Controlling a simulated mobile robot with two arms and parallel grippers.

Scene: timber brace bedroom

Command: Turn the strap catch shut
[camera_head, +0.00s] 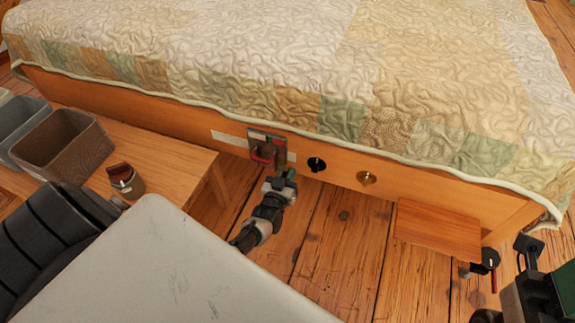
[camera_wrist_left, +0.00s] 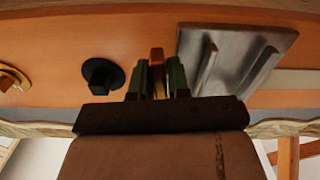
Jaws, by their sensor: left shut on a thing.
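My left gripper (camera_head: 288,176) is at the bed's wooden side board, just right of a grey metal plate (camera_head: 280,143) in the head view. In the left wrist view its green fingers (camera_wrist_left: 158,80) are closed on a narrow brass-brown tab (camera_wrist_left: 157,57), which looks like the strap catch. The tab stands between the ridged metal plate (camera_wrist_left: 278,41) and a black knob (camera_wrist_left: 100,74).
The black knob (camera_head: 316,164) and a brass knob (camera_head: 367,178) are on the board to the right. A wooden flap (camera_head: 437,230) juts out farther right. Floor between is clear.

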